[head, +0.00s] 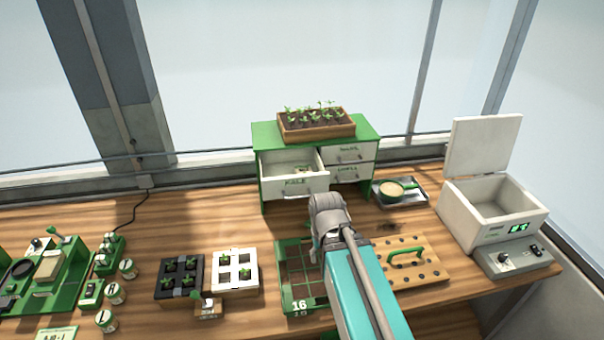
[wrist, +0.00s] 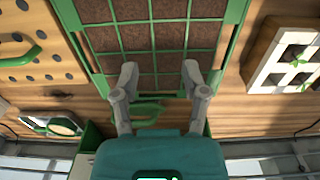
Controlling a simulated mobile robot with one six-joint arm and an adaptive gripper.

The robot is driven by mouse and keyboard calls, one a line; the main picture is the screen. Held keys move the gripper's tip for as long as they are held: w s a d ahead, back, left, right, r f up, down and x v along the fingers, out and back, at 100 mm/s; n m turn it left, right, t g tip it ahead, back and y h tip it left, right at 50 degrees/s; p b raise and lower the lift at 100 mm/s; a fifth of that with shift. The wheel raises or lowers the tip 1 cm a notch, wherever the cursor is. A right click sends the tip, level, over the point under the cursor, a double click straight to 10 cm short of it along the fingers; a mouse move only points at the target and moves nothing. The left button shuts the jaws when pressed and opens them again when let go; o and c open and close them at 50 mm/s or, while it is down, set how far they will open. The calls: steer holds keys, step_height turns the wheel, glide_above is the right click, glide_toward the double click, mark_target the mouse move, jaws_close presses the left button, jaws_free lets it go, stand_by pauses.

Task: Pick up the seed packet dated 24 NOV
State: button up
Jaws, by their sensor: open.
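I cannot make out a seed packet with a readable 24 NOV date in either view. The cabinet's upper left drawer (head: 295,184) is pulled open, with small pale items inside that are too small to identify. My gripper (wrist: 161,78) is open with nothing between its fingers. In the wrist view it is over the green gridded tray (wrist: 188,70) with brown cells. In the head view this tray (head: 297,302) is marked 16 and partly hidden by my arm. The fingertips are apart from the drawer.
A planter (head: 318,128) with seedlings stands on the green cabinet (head: 263,150). A metal tray (head: 418,195) holding a green-handled sieve is right of it. A pegboard (head: 428,270) with a green handle, an open white box (head: 455,207) and black and white seedling trays crowd the bench.

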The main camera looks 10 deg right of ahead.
steer(key=shift+d, duration=0.1)
steer(key=o, duration=0.3)
steer(key=shift+o, duration=1.1)
steer(key=shift+w+r, duration=0.2)
steer(key=shift+o, duration=0.4)
steer(key=w+r+t+p, duration=0.1)
steer(key=w+r+p, duration=0.9)
steer(key=w, duration=0.2)
steer(key=w+r+t+p, duration=0.2)
steer(key=w+r+p, duration=0.8)
steer(key=w, duration=0.3)
steer(key=shift+w+d+r, duration=0.15)
steer(key=shift+d+r, duration=0.1)
steer(key=shift+d, duration=0.2)
steer(key=shift+f, duration=0.1)
steer(key=b+x, duration=0.7)
steer(key=x, duration=0.1)
steer(key=shift+b, duration=0.3)
steer(key=shift+w+f, duration=0.1)
steer(key=shift+f, duration=0.15)
steer(key=shift+b, duration=0.3)
